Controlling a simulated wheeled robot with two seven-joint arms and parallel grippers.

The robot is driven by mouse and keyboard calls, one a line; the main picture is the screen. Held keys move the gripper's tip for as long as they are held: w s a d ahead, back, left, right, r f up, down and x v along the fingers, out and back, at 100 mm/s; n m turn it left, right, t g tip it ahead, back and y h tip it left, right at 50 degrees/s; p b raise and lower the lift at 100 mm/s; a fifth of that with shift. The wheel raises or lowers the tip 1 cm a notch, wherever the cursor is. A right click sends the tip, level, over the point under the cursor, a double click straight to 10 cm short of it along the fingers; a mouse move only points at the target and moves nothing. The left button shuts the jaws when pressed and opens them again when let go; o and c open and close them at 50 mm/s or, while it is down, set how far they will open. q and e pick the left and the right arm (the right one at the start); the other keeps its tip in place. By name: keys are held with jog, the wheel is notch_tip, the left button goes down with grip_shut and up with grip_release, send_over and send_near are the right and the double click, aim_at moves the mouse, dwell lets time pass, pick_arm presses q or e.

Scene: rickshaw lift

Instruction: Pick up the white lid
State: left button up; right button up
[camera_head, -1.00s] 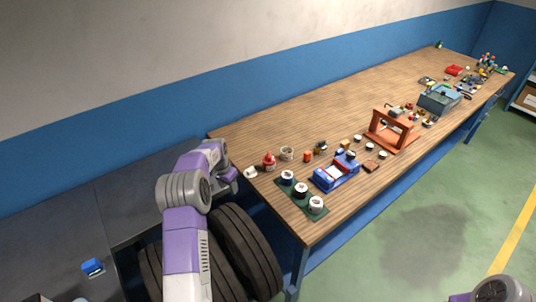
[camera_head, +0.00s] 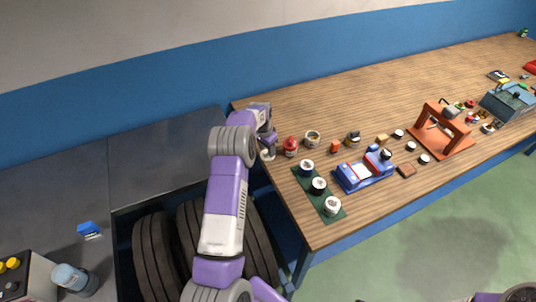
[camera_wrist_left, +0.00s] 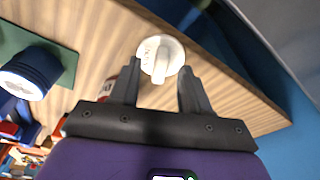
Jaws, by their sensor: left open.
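The white lid (camera_wrist_left: 163,46), round with a raised grip bar on top, lies on the wooden table near its edge. It also shows in the head view (camera_head: 268,155), partly covered by my gripper. My left gripper (camera_wrist_left: 158,68) is open, with its two fingertips on either side of the lid's bar in the wrist view. In the head view my left gripper (camera_head: 267,146) is right over the lid at the table's left end. I cannot tell whether the fingers touch the lid. My right gripper is out of view.
A red bottle (camera_head: 290,147) stands close right of the lid, with a white cup (camera_head: 313,138) beyond. A green mat (camera_head: 306,184) bears several round containers. A blue toy-like vehicle (camera_head: 363,172) and an orange frame (camera_head: 443,128) stand farther right. Black tyres (camera_head: 154,250) are below my left arm.

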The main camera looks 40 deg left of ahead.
pick_arm(q)
jog(key=shift+w+f, duration=0.15)
jog(key=shift+f, duration=0.7)
grip_shut()
